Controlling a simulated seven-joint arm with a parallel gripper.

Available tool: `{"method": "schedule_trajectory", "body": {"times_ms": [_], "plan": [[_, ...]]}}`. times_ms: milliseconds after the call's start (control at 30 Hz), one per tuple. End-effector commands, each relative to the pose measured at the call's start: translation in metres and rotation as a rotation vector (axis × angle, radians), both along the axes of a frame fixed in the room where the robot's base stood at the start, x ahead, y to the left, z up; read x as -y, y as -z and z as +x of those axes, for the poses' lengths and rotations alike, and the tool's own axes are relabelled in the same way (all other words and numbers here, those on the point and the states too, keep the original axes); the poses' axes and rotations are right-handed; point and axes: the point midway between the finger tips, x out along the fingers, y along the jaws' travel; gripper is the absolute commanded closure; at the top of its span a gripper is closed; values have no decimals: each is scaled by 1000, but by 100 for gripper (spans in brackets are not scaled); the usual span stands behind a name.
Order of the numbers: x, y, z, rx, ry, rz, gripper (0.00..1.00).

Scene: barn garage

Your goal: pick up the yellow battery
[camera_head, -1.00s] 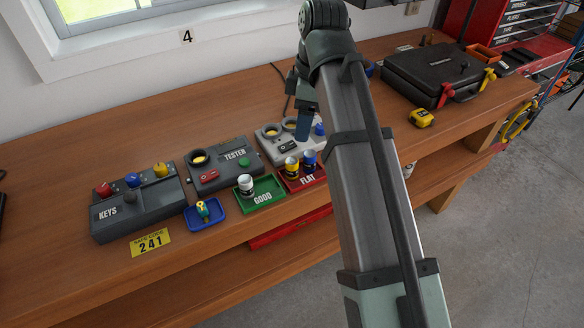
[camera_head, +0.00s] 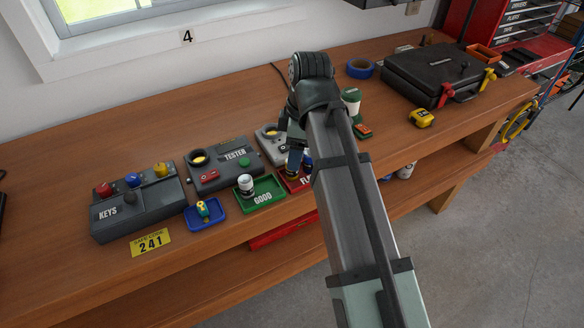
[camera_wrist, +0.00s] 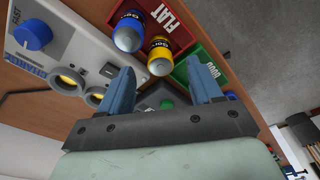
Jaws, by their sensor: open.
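The yellow battery (camera_wrist: 161,56) stands in the red FLAT tray (camera_wrist: 181,36) in the wrist view, just beyond and between my fingertips. A blue battery (camera_wrist: 129,33) stands close beside it in the same tray. My gripper (camera_wrist: 160,76) is open, with a blue finger on either side and nothing between them. The blue battery (camera_head: 308,161) partly shows there.
The green GOOD tray (camera_head: 266,201) holds a white battery (camera_head: 245,184). The grey charger (camera_wrist: 72,52) and the tester (camera_head: 222,168) stand behind the trays. A blue tray (camera_head: 206,219), a keys box (camera_head: 138,209) and a black case (camera_head: 436,75) are also on the bench.

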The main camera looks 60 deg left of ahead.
Motion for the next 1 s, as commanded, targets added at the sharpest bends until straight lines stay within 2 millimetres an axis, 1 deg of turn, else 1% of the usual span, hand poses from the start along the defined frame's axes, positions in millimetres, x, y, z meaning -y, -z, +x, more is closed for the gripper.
{"method": "schedule_trajectory", "body": {"times_ms": [333, 433, 633, 1000], "plan": [[-3, 40, -7, 0, 0, -2, 36], [-4, 44, -7, 0, 0, 0, 36], [-4, 44, -7, 0, 0, 0, 36], [-4, 44, -7, 0, 0, 0, 71]]}}
